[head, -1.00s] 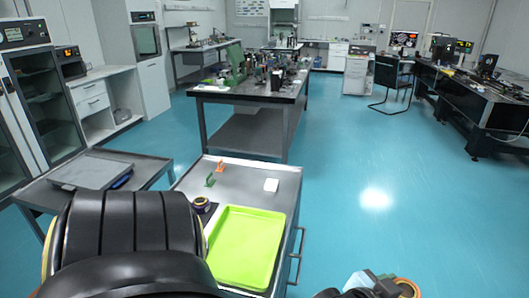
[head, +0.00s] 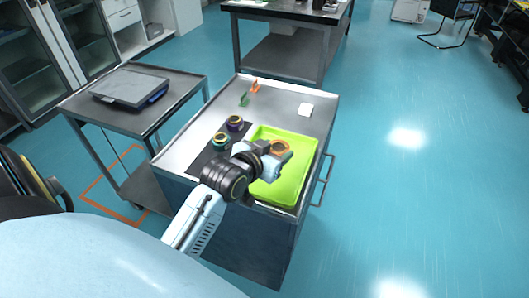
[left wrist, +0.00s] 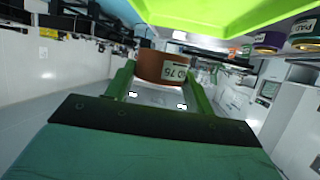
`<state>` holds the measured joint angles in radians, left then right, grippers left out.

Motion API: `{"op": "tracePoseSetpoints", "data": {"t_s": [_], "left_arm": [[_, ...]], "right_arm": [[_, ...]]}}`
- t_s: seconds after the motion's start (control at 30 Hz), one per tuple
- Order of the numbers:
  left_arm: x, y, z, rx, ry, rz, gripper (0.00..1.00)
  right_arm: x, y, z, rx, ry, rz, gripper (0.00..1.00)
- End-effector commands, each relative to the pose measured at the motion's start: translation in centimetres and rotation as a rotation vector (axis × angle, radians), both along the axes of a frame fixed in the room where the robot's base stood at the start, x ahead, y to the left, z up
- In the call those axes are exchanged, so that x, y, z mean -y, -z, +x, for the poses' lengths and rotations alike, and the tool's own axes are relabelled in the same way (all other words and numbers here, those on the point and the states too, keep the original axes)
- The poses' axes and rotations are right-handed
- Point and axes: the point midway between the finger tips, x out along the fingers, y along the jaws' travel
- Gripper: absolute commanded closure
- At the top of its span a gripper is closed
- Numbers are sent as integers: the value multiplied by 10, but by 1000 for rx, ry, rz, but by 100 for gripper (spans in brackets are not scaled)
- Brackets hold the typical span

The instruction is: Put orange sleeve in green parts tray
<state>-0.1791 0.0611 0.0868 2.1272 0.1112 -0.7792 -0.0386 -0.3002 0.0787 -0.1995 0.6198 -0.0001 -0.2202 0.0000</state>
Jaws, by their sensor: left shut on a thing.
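The orange sleeve (head: 281,146) is held in my left gripper (head: 273,150), over the far part of the green parts tray (head: 300,183) in the head view. In the left wrist view the sleeve (left wrist: 160,68) sits between the two green fingers, with part of a printed label showing. The tray (left wrist: 215,22) fills the top of that view. The sleeve looks clear of the tray, but its height above the floor of the tray is hard to tell. The tray looks empty where it shows. My right gripper is not in view.
The tray is on a grey cart (head: 285,95). Small orange (head: 255,86) and green (head: 244,100) pieces and a white block (head: 305,109) stand behind.

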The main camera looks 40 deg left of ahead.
Motion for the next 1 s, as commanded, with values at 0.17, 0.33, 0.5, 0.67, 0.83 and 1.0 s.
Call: {"op": "tracePoseSetpoints", "data": {"t_s": [0.17,0.33,0.5,0.67,0.83,1.0], "left_arm": [[-28,7,11,3,-21,-8,75],[-29,41,11,2,-22,-8,75],[-29,57,11,6,-21,-7,75],[-29,73,10,4,-22,-8,75],[-29,95,10,5,-22,-8,75],[-29,94,11,7,-21,-7,75]], "right_arm": [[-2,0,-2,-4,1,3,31],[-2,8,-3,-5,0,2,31],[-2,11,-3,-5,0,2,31],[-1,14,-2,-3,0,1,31],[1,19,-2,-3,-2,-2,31],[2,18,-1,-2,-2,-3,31]]}}
